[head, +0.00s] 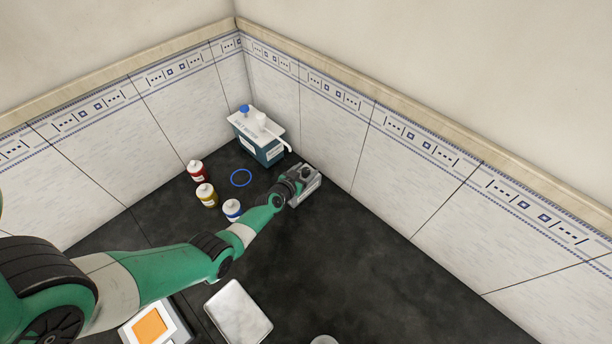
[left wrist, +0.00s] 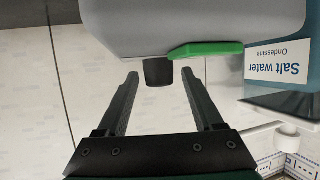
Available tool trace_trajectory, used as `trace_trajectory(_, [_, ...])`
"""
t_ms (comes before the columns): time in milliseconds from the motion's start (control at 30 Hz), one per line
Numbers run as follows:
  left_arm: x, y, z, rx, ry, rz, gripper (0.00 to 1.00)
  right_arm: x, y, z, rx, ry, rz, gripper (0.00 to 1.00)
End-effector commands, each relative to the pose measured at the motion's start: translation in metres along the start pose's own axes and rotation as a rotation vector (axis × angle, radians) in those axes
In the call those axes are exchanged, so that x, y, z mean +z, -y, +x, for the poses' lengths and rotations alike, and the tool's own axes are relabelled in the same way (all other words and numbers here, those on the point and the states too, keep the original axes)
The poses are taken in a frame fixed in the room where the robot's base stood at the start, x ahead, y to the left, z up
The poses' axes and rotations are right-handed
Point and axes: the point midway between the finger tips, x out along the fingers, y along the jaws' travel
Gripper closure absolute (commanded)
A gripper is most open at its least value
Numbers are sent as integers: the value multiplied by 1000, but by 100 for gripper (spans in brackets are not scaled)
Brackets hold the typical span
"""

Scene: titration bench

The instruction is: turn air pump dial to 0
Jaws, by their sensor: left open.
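The air pump (head: 311,188) is a small grey box on the dark bench near the right wall, partly hidden behind my left gripper (head: 300,176). In the left wrist view its grey body (left wrist: 190,25) fills the top, with a green strip (left wrist: 205,50) along its edge. The black dial (left wrist: 158,73) stands out from the body. My left gripper (left wrist: 160,88) is open, with one finger on each side of the dial. Gaps show between dial and fingers. The dial's markings and setting cannot be read. My right gripper is not in view.
The salt water tank (head: 262,150) stands behind the pump in the corner. Bottles with red (head: 196,171), yellow (head: 206,195) and blue (head: 232,210) contents and a blue ring (head: 241,177) are left of the pump. A white tray (head: 238,312) lies nearer. The bench right of the pump is clear.

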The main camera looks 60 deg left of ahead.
Motion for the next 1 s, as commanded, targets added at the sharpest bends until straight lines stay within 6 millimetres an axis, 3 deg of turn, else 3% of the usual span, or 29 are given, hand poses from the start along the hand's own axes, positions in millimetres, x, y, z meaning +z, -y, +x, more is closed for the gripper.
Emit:
trace_trajectory(300, [-1,0,4,0,0,1,33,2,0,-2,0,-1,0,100])
trace_trajectory(667, [-1,0,4,0,0,0,98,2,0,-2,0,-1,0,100])
trace_trajectory(1000, [-1,-1,4,-11,3,-7,100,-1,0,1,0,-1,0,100])
